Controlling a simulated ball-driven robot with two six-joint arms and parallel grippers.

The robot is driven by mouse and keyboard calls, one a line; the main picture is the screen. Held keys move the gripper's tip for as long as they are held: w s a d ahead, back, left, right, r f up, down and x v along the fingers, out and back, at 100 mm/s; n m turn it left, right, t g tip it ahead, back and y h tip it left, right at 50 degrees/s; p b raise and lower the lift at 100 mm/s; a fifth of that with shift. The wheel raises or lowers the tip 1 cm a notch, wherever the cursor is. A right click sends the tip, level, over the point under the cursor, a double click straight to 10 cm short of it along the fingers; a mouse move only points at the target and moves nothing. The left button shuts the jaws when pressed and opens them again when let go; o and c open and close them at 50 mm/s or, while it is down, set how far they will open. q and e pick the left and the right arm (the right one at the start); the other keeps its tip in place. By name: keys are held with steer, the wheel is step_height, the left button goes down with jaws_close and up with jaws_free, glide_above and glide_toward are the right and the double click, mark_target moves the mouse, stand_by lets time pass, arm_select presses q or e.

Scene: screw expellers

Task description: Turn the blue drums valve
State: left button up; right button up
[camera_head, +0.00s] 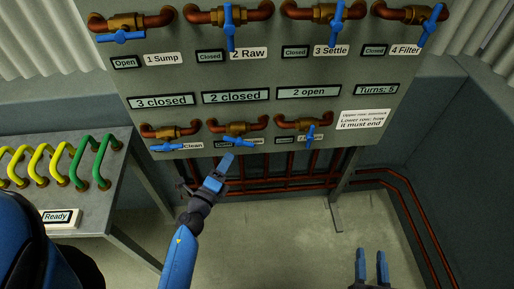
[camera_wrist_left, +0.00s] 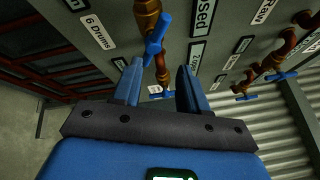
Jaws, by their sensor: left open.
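The blue drums valve is the middle one of the lower row on the panel in the head view, and its handle (camera_head: 240,142) is set at a slant on a brass body. The tag beside it is partly hidden and reads closed. In the left wrist view its blue handle (camera_wrist_left: 156,40) shows ahead of the finger gap, near the left fingertip, with a "6 Drums" label (camera_wrist_left: 98,31) beside it. My left gripper (camera_head: 221,168) is open and empty just below this valve; contact is unclear. My right gripper (camera_head: 371,254) is open and empty at the lower right.
The clean valve (camera_head: 167,147) and another blue-handled valve (camera_head: 310,136) flank it closely. The upper row holds several valves, and displays (camera_head: 237,97) lie between rows. Red pipes (camera_head: 270,181) run below the panel. A bench (camera_head: 100,213) with yellow and green hoses stands left.

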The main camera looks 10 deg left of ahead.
mark_target(243, 144)
arm_select(q)
steer(key=w+d+m, duration=0.1)
steer(key=w, duration=0.2)
steer(key=w+d+f, duration=0.1)
steer(key=w, duration=0.2)
steer(key=w+d+m, duration=0.1)
steer(key=w, duration=0.3)
steer(key=shift+w+d+f+m+g, duration=0.1)
steer(key=shift+f+m+g, duration=0.05)
steer(key=shift+m+g, duration=0.15)
jaws_close()
